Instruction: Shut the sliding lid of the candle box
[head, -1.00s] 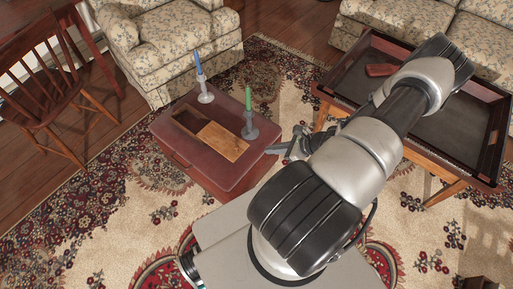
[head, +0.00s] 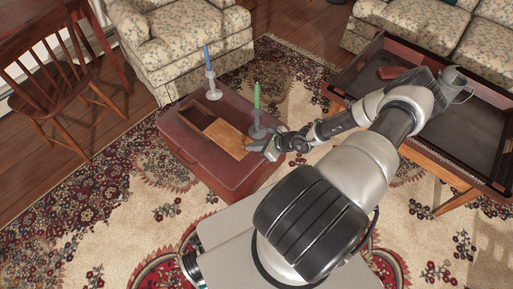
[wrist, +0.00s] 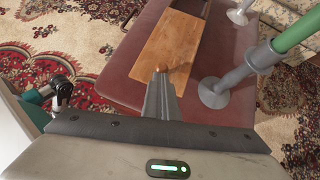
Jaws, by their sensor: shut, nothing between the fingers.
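The candle box lies on a red-brown chest (head: 225,172). Its light wood sliding lid (head: 228,137) covers the near right part, and a dark opening (head: 196,115) shows at the far left part. The lid also shows in the wrist view (wrist: 172,48), with the box's dark wood edge along its right. My gripper (head: 256,147) is shut and empty, with its tips at the near right end of the lid. In the wrist view the fingertips (wrist: 160,72) overlap the lid's near end. I cannot tell whether they touch it.
A green candle (head: 257,96) in a grey holder (head: 257,128) stands close beside the lid and my gripper. A blue candle (head: 207,58) in a pale holder (head: 213,90) stands farther back. A dark tray table (head: 420,110) is at right, and an armchair (head: 180,45) behind.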

